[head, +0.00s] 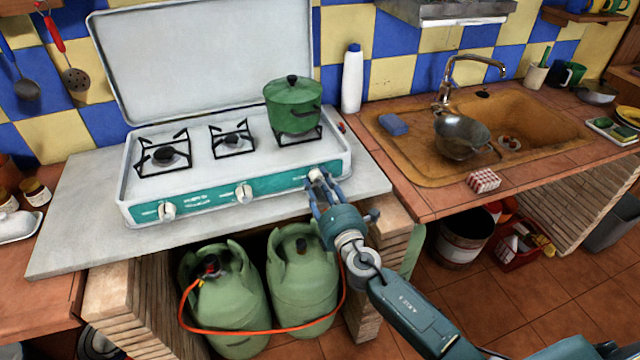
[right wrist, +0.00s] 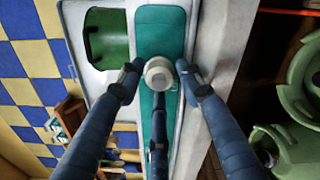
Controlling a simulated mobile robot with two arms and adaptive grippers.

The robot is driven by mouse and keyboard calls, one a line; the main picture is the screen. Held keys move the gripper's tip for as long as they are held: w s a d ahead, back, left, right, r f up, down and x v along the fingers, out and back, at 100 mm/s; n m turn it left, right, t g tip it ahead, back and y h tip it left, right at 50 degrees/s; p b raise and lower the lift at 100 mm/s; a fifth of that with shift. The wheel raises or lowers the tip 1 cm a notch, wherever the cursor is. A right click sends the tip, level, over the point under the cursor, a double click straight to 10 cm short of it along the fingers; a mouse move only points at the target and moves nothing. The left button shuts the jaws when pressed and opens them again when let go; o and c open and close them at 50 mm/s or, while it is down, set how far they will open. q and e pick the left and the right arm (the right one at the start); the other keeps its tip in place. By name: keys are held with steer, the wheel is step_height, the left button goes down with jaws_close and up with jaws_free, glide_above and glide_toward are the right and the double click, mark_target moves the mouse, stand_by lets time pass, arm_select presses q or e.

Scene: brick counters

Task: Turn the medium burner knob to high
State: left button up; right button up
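The white stove (head: 240,168) has a teal front panel with three white knobs: a left knob (head: 167,211), a middle knob (head: 244,193) and a right knob (head: 317,175). Panel markings are too small to read. My right gripper (head: 318,182) is at the right knob. In the right wrist view, its blue fingers (right wrist: 160,78) stand around this knob (right wrist: 160,73), with the side fingertips seemingly a little apart from it. A green pot (head: 292,108) sits on the right burner. The left (head: 165,157) and middle (head: 232,141) burners are bare. My left gripper is not in view.
Two green gas bottles (head: 302,275) with an orange hose stand under the counter. A white bottle (head: 352,80) stands right of the stove. A sink (head: 400,145) with a metal pan (head: 460,135) is farther right. The grey slab (head: 80,215) left of the stove is clear.

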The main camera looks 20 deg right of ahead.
steer(key=c, duration=0.9)
steer(key=shift+o, duration=0.2)
steer(key=shift+m+b, duration=0.4)
steer(key=shift+b, duration=0.05)
steer(key=o, duration=0.9)
steer(key=shift+c, duration=0.2)
steer(key=s, duration=1.2)
steer(key=shift+d, duration=0.15)
